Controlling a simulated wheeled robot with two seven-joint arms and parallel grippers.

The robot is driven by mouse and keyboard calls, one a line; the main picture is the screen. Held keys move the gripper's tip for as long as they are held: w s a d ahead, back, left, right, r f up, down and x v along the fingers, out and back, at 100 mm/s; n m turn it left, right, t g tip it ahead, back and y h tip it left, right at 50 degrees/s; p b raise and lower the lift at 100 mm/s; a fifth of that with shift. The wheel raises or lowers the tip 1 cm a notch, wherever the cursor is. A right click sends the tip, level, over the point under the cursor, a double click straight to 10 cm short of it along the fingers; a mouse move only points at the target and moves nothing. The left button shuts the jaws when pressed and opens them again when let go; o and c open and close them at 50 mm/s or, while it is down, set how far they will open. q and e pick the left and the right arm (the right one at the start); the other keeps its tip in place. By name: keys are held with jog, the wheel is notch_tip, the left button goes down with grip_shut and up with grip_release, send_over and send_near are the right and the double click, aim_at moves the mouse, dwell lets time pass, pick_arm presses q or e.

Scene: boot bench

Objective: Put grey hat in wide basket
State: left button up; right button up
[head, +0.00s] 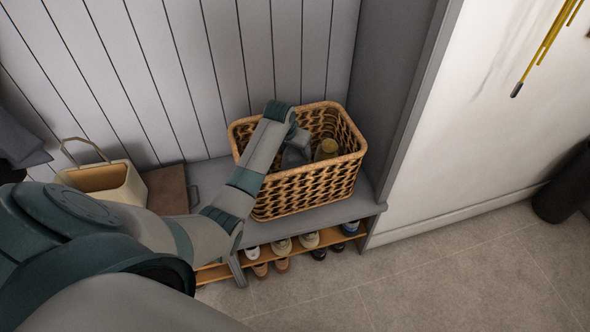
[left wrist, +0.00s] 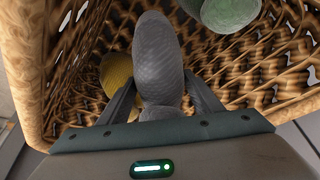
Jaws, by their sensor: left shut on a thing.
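The wide basket (head: 310,188) is a brown woven basket on the right part of the bench. Its woven wall also fills much of the left wrist view (left wrist: 252,68). My left gripper (left wrist: 155,92) reaches down inside the basket and is shut on the grey hat (left wrist: 158,52), whose grey ribbed body sticks out beyond the fingers. In the head view the grey hat (head: 297,153) shows only in part beside my wrist, inside the basket's rim. I cannot tell whether the hat touches the basket floor. My right gripper is not in view.
A greenish rolled item (head: 326,149) stands in the basket right of the hat. A yellow item (left wrist: 117,75) is in the basket too. A cream tote (head: 105,182) and a brown flat item (head: 167,189) are on the bench's left. Several shoes (head: 282,247) fill the shelf below.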

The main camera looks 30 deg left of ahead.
pick_arm(q)
notch_tip(320, 180, down, 4)
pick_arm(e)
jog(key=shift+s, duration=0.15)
pick_arm(q)
jog(key=shift+f, duration=0.1)
notch_tip(320, 180, down, 3)
jog(key=shift+r, duration=0.15)
jog(key=shift+f, duration=0.35)
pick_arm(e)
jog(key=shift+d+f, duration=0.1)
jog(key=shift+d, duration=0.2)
pick_arm(q)
jog(key=shift+f, duration=0.15)
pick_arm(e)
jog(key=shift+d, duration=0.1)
